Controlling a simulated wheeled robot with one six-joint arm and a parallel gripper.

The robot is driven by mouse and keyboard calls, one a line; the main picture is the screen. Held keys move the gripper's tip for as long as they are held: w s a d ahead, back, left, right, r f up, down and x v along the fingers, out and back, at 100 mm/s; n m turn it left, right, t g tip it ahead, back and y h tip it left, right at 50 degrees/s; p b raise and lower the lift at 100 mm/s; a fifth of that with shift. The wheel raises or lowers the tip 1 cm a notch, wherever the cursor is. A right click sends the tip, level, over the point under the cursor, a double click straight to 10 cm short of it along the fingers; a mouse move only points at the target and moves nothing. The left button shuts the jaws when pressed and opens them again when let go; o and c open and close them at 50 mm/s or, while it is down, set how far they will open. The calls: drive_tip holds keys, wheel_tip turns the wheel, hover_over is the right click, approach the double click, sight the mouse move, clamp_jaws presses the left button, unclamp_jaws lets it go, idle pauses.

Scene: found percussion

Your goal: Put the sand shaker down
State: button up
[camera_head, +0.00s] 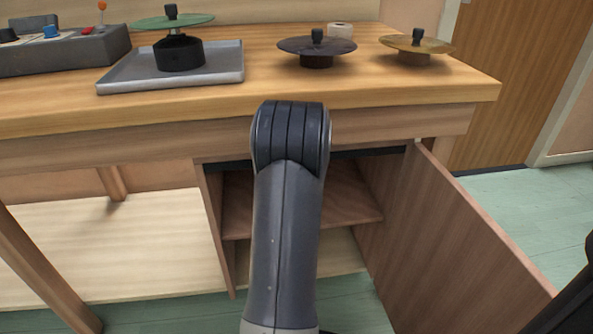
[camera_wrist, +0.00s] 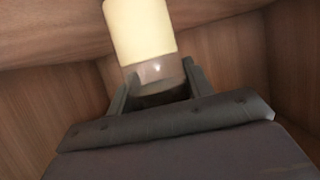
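The sand shaker (camera_wrist: 141,30) looks like a cylinder with a cream upper part and a clear, brownish lower part. In the wrist view it stands slightly tilted between the two fingers of my gripper (camera_wrist: 160,82), which hold its lower part from both sides. Its bottom end is hidden by the gripper. Wooden walls surround it, like the inside of the cabinet. In the head view my arm reaches down in front of the open cabinet (camera_head: 345,190) under the table, and it hides the gripper and shaker. Whether the shaker touches a surface, I cannot tell.
The cabinet door (camera_head: 450,250) stands open to the right. A shelf crosses the cabinet. On the table (camera_head: 400,88) are a grey tray (camera_head: 120,84) under a black pot with a green disc, a dark disc (camera_head: 300,46), a brass disc (camera_head: 400,42) and a control box (camera_head: 60,60).

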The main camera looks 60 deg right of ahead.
drive_tip(key=o, duration=0.4)
drive_tip(key=shift+s+a+r, duration=0.1)
drive_tip(key=shift+a+r, duration=0.05)
drive_tip(key=shift+r, duration=0.15)
drive_tip(key=p+v, duration=0.3)
drive_tip(key=v, duration=0.8)
drive_tip(key=shift+s+a+p, duration=0.2)
drive_tip(key=shift+a+p, duration=0.1)
drive_tip(key=shift+p, duration=0.1)
